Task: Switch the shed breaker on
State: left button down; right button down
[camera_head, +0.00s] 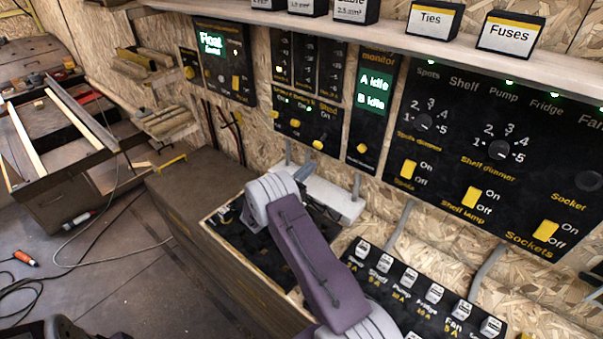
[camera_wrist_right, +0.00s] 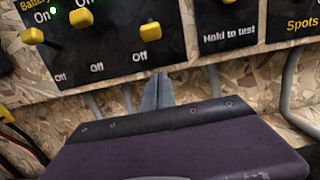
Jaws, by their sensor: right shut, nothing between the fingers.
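The shed breaker is the rightmost yellow lever (camera_head: 318,145) on the small black battery panel (camera_head: 305,130); I read a small "Shed" label above it in the head view. In the right wrist view this lever (camera_wrist_right: 150,31) hangs low, just above an "Off" mark; its upper label is cut off. My right gripper (camera_head: 303,172) is shut and empty, just below the panel and a little left of the lever in the head view. In the right wrist view its grey fingertips (camera_wrist_right: 157,80) point at the panel's lower edge, below the lever and apart from it. My left gripper is out of view.
Two other yellow levers (camera_wrist_right: 33,36) (camera_wrist_right: 81,18) sit left on the same panel. A monitor panel (camera_head: 372,110) stands just to its right. A shelf (camera_head: 400,38) with labelled boxes runs above. A fuse row (camera_head: 420,285) and grey conduits (camera_head: 398,225) lie below right.

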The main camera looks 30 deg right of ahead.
aim_at(321, 141)
jog(key=x, duration=0.4)
jog(key=r, duration=0.1)
jog(key=a+r+p, duration=0.1)
jog(key=a+r, duration=0.1)
jog(key=shift+s+r, duration=0.3)
jog(key=shift+p, duration=0.35)
